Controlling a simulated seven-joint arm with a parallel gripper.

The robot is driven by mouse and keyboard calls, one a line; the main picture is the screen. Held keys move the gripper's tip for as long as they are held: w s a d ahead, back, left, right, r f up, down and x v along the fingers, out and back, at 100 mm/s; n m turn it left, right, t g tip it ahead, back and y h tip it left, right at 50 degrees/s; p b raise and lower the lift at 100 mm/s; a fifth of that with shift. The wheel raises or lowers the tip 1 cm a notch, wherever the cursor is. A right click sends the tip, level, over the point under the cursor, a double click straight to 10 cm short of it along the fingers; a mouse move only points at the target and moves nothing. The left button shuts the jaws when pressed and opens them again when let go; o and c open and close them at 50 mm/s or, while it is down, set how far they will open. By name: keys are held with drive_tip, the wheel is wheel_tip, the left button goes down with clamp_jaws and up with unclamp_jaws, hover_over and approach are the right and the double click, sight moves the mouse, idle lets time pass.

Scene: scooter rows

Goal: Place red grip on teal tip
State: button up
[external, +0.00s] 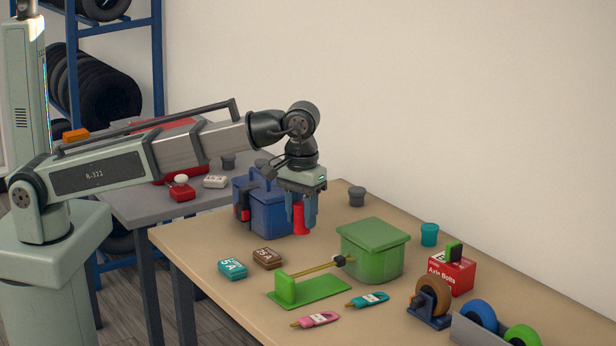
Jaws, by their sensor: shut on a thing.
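My gripper (302,214) points down over the table, its blue fingers shut on the red grip (301,220), a small upright red cylinder with a flared lower end. The fingers cover its sides. The red grip is in front of the blue box and left of the green bin; I cannot tell whether it touches the table. A teal piece with a narrow yellowish tip (367,300) lies flat near the front, beside a similar pink piece (315,320). A teal cylinder (430,234) stands behind the green bin. Which teal thing is the teal tip is not clear.
A lidded green bin (372,252) stands mid-table. A green stand (285,290) with a slanted rod is in front of it. The blue box (268,212), brown and teal blocks (232,268), a red box (452,275) and a wheel holder (430,305) stand around.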

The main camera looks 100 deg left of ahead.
drive_tip(key=w+a+n, duration=0.1)
drive_tip(key=w+a, duration=0.2)
drive_tip(key=a, duration=0.2)
wheel_tip(320, 180, up, 4)
drive_tip(key=n, duration=0.1)
hover_over(430, 226)
drive_tip(key=shift+f, duration=4.55)
drive_tip(key=o, duration=1)
drive_tip(key=shift+f, duration=0.1)
